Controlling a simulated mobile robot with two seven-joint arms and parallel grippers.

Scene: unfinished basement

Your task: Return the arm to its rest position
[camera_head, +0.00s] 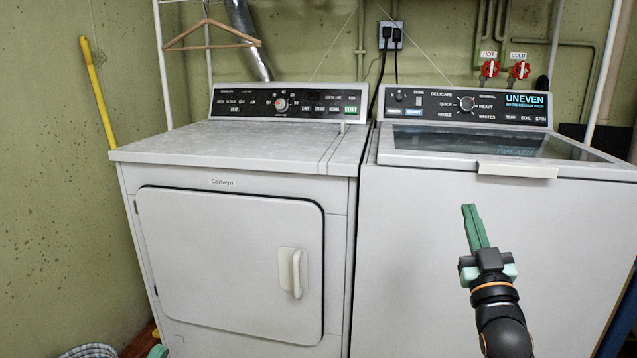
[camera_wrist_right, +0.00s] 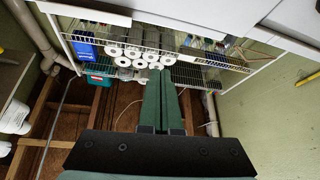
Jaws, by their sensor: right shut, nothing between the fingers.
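My right gripper (camera_head: 469,208) has green fingers pressed together, with nothing between them. It points up in front of the white washer (camera_head: 420,260), below its lid handle. In the right wrist view the same shut fingers (camera_wrist_right: 161,75) point toward a wire shelf with white rolls. A small green tip at the bottom edge of the head view (camera_head: 158,352) looks like part of my left gripper. The rest of the left arm is out of view, and its jaw state cannot be made out.
A white dryer (camera_head: 230,260) with its door closed stands left of the washer. The washer's lid (camera_head: 500,143) is closed. A checked basket rim (camera_head: 90,351) shows at bottom left. The wire shelf (camera_wrist_right: 120,45) holds rolls and boxes. A yellow pole (camera_head: 97,90) leans on the wall.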

